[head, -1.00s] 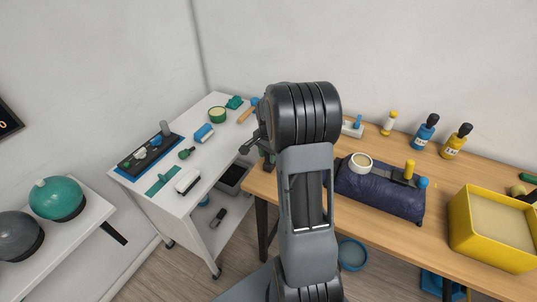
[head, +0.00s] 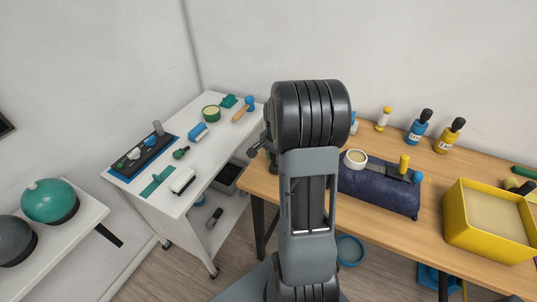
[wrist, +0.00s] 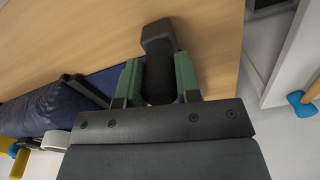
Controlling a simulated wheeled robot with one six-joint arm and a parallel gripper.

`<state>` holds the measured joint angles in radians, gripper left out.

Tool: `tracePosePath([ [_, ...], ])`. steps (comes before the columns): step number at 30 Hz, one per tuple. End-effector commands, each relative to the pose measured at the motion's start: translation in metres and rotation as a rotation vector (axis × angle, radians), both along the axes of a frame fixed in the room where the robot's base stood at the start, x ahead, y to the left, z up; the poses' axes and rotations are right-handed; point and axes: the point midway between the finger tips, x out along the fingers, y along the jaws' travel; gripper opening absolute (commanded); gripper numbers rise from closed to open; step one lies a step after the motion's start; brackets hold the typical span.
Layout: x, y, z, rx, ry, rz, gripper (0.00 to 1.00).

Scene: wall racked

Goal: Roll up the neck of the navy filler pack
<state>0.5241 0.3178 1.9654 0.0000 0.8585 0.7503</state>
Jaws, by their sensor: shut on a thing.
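The navy filler pack (head: 378,194) lies on the wooden bench, right of my arm in the head view. It also shows at the left edge of the wrist view (wrist: 42,108). A flatter blue part (wrist: 106,80) runs from it toward my gripper. My gripper (wrist: 160,82) has green finger pads, shut on a dark, rounded grip with a blocky black end (wrist: 158,36), over the bench. Whether this grip is joined to the blue part is hidden. In the head view my arm covers the pack's left end and most of the gripper.
A yellow bin (head: 462,226) stands right; blue (head: 418,131) and yellow (head: 448,138) bottles stand behind. A white bench (head: 196,150) with tools is left, beyond a floor gap.

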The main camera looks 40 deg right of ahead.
Motion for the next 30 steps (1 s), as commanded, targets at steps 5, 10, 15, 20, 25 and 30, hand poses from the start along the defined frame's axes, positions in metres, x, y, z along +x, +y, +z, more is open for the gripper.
tracePosePath([
  [5, -0.016, -0.009, 0.000, 0.000, 0.000, -0.003, 0.00],
  [10, -0.030, -0.016, 0.000, -0.001, 0.000, -0.003, 0.00],
  [15, -0.044, -0.024, 0.000, -0.001, 0.000, -0.003, 0.00],
  [20, -0.056, -0.031, 0.001, -0.001, 0.000, -0.003, 0.00],
  [25, -0.065, -0.035, 0.000, 0.000, 0.000, -0.001, 0.00],
  [30, -0.067, -0.036, 0.000, 0.000, 0.000, -0.001, 0.00],
])
